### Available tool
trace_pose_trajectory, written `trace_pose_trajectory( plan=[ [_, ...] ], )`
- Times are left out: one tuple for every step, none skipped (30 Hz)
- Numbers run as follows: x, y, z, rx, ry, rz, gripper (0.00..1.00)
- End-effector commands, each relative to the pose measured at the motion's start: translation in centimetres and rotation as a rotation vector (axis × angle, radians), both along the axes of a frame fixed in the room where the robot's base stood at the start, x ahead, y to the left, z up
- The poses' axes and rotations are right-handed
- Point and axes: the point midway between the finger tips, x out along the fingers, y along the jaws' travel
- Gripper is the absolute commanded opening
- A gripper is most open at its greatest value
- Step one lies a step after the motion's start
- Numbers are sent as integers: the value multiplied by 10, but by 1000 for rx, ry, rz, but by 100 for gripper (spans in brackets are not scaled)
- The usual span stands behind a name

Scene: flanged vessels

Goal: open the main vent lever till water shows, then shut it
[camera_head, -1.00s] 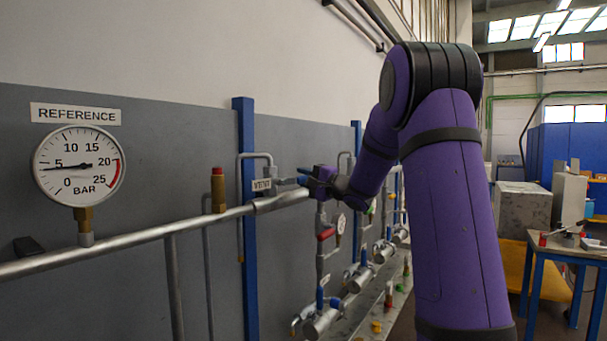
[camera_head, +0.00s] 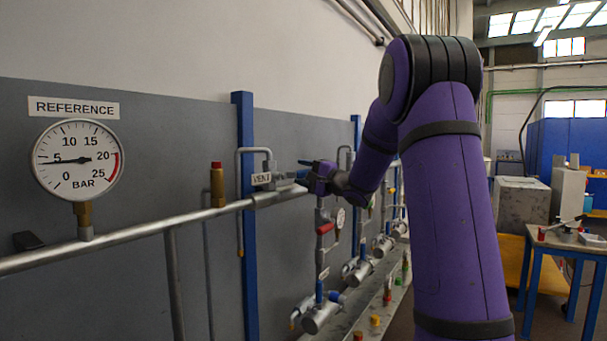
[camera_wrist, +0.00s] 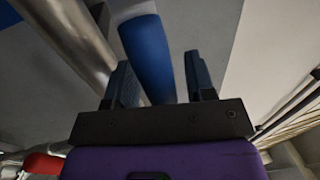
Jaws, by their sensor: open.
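The main vent valve (camera_head: 268,166) sits on the long pipe beside a white VENT tag (camera_head: 261,179). Its thin outlet pipe (camera_head: 239,215) bends over and runs down the wall; I see no water at its lower end. The blue-sleeved lever (camera_wrist: 147,52) shows in the wrist view, with its end between the two fingers. My gripper (camera_wrist: 160,85) is open around it; I cannot tell whether a finger touches it. In the head view my gripper (camera_head: 304,173) is right of the tag, and the lever is too small there to make out clearly.
A reference gauge (camera_head: 78,160) reads a little under 5 bar. A brass fitting with a red cap (camera_head: 217,185) and a blue post (camera_head: 244,215) stand left of the valve. Several flanged vessels (camera_head: 322,314) with handles lie below my arm. A table (camera_head: 570,248) stands at right.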

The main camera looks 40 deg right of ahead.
Motion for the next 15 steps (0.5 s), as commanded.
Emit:
trace_pose_trajectory(
  plan=[
    [-2,-1,0,0,0,-1,50],
    [-4,-2,-1,-1,0,-1,50],
    [-8,-3,-1,-1,0,-1,50],
    [-11,-5,-2,-1,0,-2,50],
    [-15,-6,-2,-1,0,-3,50],
    [-21,-9,-4,0,0,-4,50],
    [-26,-10,-5,0,0,-4,50],
    [-31,-12,-6,0,-1,-4,50],
    [-38,-14,-8,0,1,-4,50],
    [-43,-16,-9,0,1,-3,50],
    [-49,-19,-10,-1,1,-4,50],
    [-56,-21,-11,0,0,-5,50],
    [-61,-23,-13,1,0,-4,50],
    [-66,-24,-14,1,0,-3,50],
    [-72,-26,-15,0,1,-3,50]
  ],
)
